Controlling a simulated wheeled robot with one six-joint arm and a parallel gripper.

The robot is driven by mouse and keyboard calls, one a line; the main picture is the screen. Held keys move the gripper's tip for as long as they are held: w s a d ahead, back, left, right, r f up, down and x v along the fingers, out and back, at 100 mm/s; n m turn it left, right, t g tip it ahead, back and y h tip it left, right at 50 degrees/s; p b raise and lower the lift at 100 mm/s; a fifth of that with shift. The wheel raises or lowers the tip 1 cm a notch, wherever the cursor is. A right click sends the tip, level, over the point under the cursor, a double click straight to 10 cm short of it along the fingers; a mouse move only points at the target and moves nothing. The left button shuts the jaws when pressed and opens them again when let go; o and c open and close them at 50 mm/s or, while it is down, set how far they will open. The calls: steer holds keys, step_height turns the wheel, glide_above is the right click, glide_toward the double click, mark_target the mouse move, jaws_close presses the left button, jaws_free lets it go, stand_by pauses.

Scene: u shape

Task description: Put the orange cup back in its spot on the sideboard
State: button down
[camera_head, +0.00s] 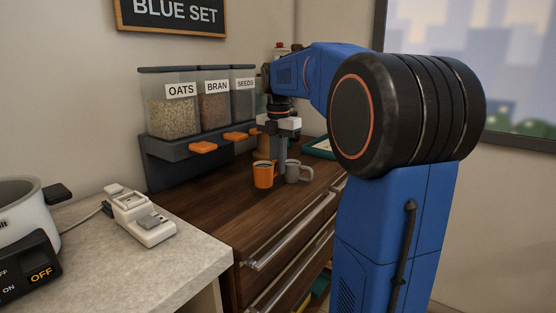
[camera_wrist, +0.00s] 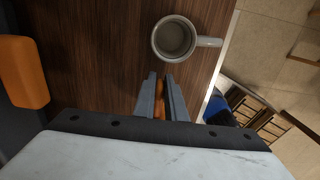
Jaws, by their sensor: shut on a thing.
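The orange cup (camera_head: 264,175) is upright at the sideboard (camera_head: 215,222), near its front edge; I cannot tell whether its base touches the wood. My gripper (camera_head: 281,162) points down at the cup's right side, with its fingers shut on it. In the wrist view a thin strip of orange cup (camera_wrist: 159,93) shows between the fingers (camera_wrist: 161,97); the rest is hidden under the gripper. A grey cup (camera_head: 298,172) stands close to the right of the orange one. In the wrist view the grey cup (camera_wrist: 174,38) is empty, just past the fingertips, its handle towards the edge.
A dispenser rack with OATS, BRAN and SEEDS bins (camera_head: 203,100) stands against the wall, with orange levers (camera_head: 203,148) jutting out. A green-edged tray (camera_head: 320,147) lies at the back right. A pale counter (camera_head: 115,260) holds a cooker (camera_head: 22,215). The sideboard's near part is clear.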

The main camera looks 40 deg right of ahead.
steer(key=shift+f, duration=1.65)
steer(key=shift+f, duration=0.15)
steer(key=c, duration=1.8)
jaws_free()
step_height(320, 180, up, 12)
steer(key=shift+r, duration=0.15)
steer(key=shift+s, duration=0.15)
